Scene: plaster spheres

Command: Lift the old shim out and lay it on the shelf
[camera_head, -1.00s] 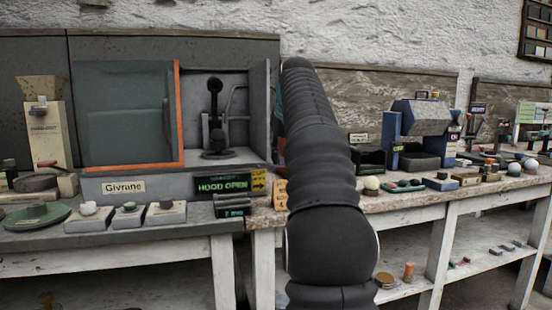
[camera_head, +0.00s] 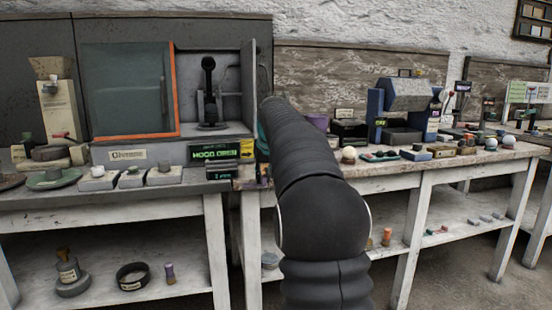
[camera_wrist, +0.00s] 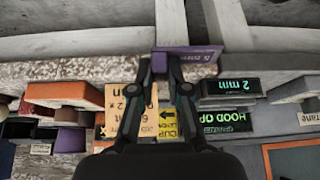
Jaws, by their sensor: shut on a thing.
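A thin purple shim (camera_wrist: 200,54) with pale print, upside down in the wrist view, is between my fingertips. My gripper (camera_wrist: 165,64) is shut on it and holds it at the upper middle of the wrist view, in front of the bench's front edge. The shim's far end is beyond the fingers to the right. In the head view my arm hides the gripper and the shim. The white lower shelf (camera_head: 465,235) runs under the right bench, with small things on it; another shelf (camera_head: 205,292) is under the left bench.
The hood (camera_head: 225,62) stands on the left bench, with a HOOD OPEN display (camera_head: 214,154). A 2 mm display (camera_wrist: 232,87) is close right of my fingers. White bench legs (camera_head: 412,230) stand at the shelf front. Bare shelf shows between its small things.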

